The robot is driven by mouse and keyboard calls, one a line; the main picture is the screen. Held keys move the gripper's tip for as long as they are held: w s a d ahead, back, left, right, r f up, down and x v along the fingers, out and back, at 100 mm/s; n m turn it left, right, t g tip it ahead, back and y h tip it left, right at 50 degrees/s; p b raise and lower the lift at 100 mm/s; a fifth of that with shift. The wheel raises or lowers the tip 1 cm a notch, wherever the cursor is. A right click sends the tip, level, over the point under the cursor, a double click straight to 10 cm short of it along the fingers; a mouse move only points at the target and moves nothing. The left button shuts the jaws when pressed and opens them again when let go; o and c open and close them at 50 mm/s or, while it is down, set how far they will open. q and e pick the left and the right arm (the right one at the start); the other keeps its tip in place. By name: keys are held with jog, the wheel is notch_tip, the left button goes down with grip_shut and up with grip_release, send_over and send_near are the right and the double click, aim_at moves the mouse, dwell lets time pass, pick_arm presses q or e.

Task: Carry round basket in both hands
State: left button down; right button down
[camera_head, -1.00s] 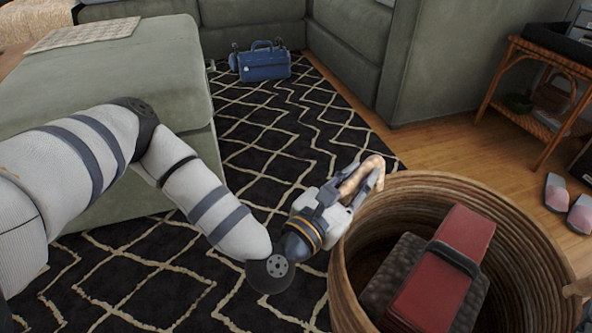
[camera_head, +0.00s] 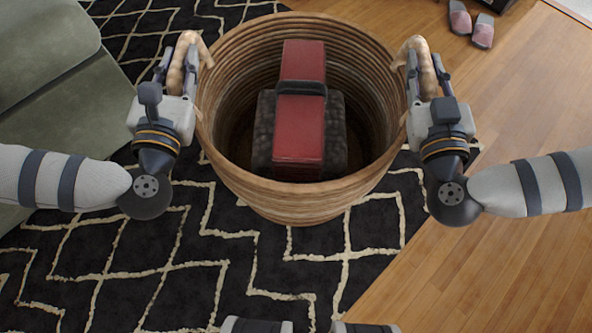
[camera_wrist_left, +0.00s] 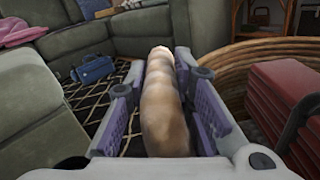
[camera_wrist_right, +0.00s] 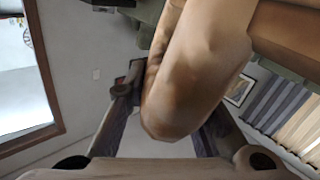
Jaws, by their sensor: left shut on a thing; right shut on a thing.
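The round woven basket (camera_head: 290,203) is in the middle of the head view, with a red and dark grey object (camera_head: 298,135) inside it. My left gripper (camera_head: 178,72) is shut on the basket's left handle, a tan curved loop (camera_head: 190,50); the left wrist view shows this handle (camera_wrist_left: 162,105) between the finger pads. My right gripper (camera_head: 428,75) is shut on the right handle (camera_head: 425,62), which fills the middle of the right wrist view (camera_wrist_right: 200,70). Whether the basket touches the floor is hard to tell.
A black rug with pale zigzag lines (camera_head: 130,270) lies below, with wooden floor (camera_head: 490,270) to the right. The green sofa (camera_head: 60,80) is at the left. Pink slippers (camera_head: 472,24) lie at the top right. A blue bag (camera_wrist_left: 95,68) shows in the left wrist view.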

pick_arm(q)
jog(key=shift+r, duration=0.15)
pick_arm(e)
jog(key=shift+r, duration=0.1)
